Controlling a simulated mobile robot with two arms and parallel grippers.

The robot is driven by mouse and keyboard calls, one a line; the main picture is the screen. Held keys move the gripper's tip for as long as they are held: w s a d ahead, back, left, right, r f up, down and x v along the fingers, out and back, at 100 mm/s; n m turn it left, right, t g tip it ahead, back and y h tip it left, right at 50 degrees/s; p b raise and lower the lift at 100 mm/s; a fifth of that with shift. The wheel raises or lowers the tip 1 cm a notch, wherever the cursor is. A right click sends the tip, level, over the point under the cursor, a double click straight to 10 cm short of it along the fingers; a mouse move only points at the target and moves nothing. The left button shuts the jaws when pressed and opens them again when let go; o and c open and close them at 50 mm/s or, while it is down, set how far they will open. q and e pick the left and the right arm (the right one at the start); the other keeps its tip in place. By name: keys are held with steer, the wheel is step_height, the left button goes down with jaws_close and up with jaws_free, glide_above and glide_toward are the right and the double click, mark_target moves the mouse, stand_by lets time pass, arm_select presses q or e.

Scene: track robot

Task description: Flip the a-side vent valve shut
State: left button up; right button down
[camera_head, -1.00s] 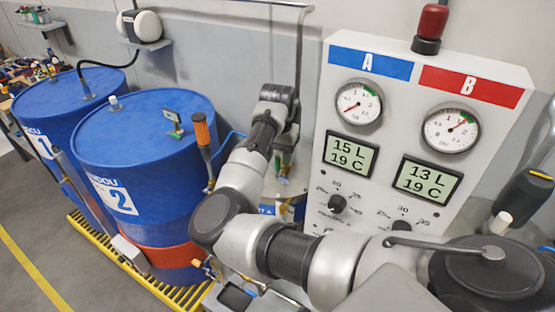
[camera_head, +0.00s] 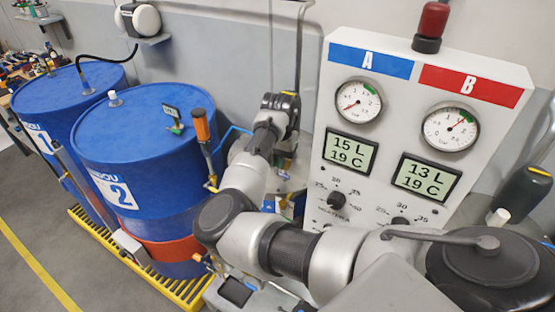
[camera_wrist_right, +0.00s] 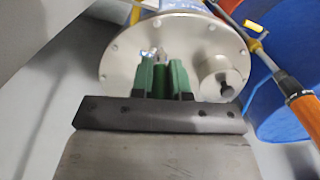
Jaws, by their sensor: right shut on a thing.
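In the right wrist view, the round metal lid of a tank (camera_wrist_right: 115,62) fills the upper middle, with bolts around its rim. My right gripper (camera_wrist_right: 161,68) has its green fingers over this lid, shut on a narrow green piece (camera_wrist_right: 160,82) that I take for the a-side vent valve's handle. A small shiny fitting shows just beyond the fingertips. The handle's exact angle is hard to tell. In the head view, the tank lid (camera_head: 292,178) shows partly behind my right arm, left of the gauge panel. My left gripper is not in view.
The gauge panel (camera_head: 323,187), marked A and B, stands close on the right. Blue drums, one marked 2 (camera_head: 135,125) and one marked 1 (camera_head: 60,95), stand left on a yellow grate (camera_head: 85,232). An orange-handled tool (camera_head: 201,130) stands between drum and arm.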

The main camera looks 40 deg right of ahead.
steer(key=shift+s+d+r+t+y+p, duration=0.1)
steer(key=shift+s+t+y+p, duration=0.2)
steer(key=shift+t+p, duration=0.35)
steer(key=shift+w, duration=0.1)
steer(key=c, duration=1.1)
jaws_free()
step_height(320, 180, up, 11)
steer(key=s+b, duration=0.1)
steer(key=b, duration=0.2)
steer(key=shift+s+d, duration=0.2)
steer(key=shift+d, duration=0.05)
